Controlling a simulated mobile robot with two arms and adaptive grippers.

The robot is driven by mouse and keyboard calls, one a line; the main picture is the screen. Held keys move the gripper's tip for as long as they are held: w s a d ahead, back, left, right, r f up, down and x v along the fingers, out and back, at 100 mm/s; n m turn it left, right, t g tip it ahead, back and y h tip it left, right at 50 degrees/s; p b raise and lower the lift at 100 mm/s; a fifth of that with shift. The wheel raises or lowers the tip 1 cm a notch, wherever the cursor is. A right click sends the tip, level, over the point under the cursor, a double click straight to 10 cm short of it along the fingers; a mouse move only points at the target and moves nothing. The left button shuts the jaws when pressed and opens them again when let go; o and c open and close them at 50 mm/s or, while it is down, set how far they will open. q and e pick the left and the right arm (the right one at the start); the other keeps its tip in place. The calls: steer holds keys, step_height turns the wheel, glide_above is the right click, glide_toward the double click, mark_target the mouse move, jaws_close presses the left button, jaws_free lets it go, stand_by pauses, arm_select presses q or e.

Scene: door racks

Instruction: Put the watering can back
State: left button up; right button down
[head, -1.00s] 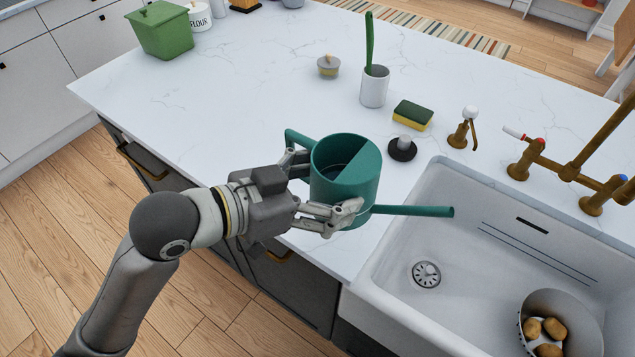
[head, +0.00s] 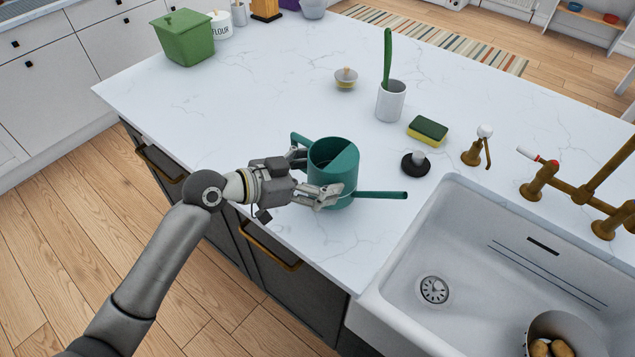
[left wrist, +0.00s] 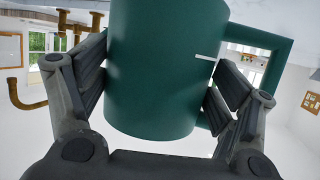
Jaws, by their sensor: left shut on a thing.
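The green watering can (head: 343,170) is upright at the front part of the white counter, left of the sink. Its spout points right and its handle shows at the left. My left gripper (head: 322,176) is shut on the can's body, with a finger on either side. The can (left wrist: 152,70) fills the middle of the left wrist view between the fingers of my left gripper (left wrist: 155,92). I cannot tell whether the can's base touches the counter. My right gripper is not in view.
The white sink (head: 465,275) with a brass tap (head: 540,180) is at the right. A black scrubber (head: 415,164), a sponge (head: 428,130), a white cup (head: 390,101) with a green brush and a small bowl (head: 346,78) stand behind the can.

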arm_select(q)
steer(key=f, duration=0.1)
steer(key=f+p, duration=0.1)
steer(key=f, duration=0.1)
steer(key=shift+w, duration=0.2)
steer(key=shift+f, duration=0.15)
steer(key=shift+f, duration=0.2)
steer(key=o, duration=1.4)
steer(key=shift+c, duration=0.2)
